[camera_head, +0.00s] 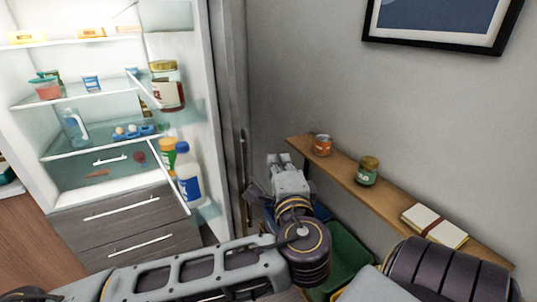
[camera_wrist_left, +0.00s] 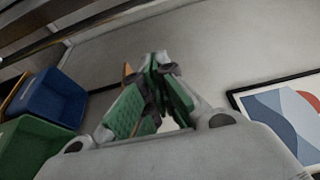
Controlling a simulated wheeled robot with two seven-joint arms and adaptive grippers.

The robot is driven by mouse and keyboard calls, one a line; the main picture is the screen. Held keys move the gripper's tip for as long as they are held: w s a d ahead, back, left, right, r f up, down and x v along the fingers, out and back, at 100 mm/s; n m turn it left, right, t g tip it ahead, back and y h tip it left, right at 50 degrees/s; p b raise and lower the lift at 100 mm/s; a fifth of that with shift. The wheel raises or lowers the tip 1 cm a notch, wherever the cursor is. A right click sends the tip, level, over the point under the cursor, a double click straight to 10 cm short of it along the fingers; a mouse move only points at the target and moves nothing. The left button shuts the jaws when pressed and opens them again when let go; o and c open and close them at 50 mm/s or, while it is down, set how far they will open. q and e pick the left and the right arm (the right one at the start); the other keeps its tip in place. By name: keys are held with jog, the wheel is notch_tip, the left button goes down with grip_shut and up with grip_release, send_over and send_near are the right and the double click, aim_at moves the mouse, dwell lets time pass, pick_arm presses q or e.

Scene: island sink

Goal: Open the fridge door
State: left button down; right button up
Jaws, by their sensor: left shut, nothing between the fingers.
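The fridge (camera_head: 100,130) stands at the left of the head view with its lit shelves exposed. Its door (camera_head: 228,90) stands wide open, seen nearly edge-on, with bottles and a jar on its inner racks. The long dark door handle (camera_head: 244,170) is on the door's outer side, facing the grey wall. My left gripper (camera_head: 279,158) is just right of the handle, between the door and the wall shelf, apart from the handle. Its fingers are together and empty; the wrist view shows the green-padded fingers (camera_wrist_left: 157,68) closed. My right gripper is not in view.
A wooden wall shelf (camera_head: 395,205) with two jars and a notebook (camera_head: 434,226) runs along the right wall. Below it are a green bin (camera_head: 345,252) and a blue bin (camera_wrist_left: 48,98). A framed picture (camera_head: 440,20) hangs above. Drawers (camera_head: 120,215) fill the fridge bottom.

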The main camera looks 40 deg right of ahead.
pick_arm(q)
jog(key=w+d+p, duration=0.1)
jog(key=w+p, duration=0.2)
jog(key=w, duration=0.6)
jog(key=shift+d, duration=0.3)
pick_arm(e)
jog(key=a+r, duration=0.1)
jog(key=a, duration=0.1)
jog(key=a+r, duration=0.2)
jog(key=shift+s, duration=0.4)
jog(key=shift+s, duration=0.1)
pick_arm(q)
jog(key=shift+w, duration=0.1)
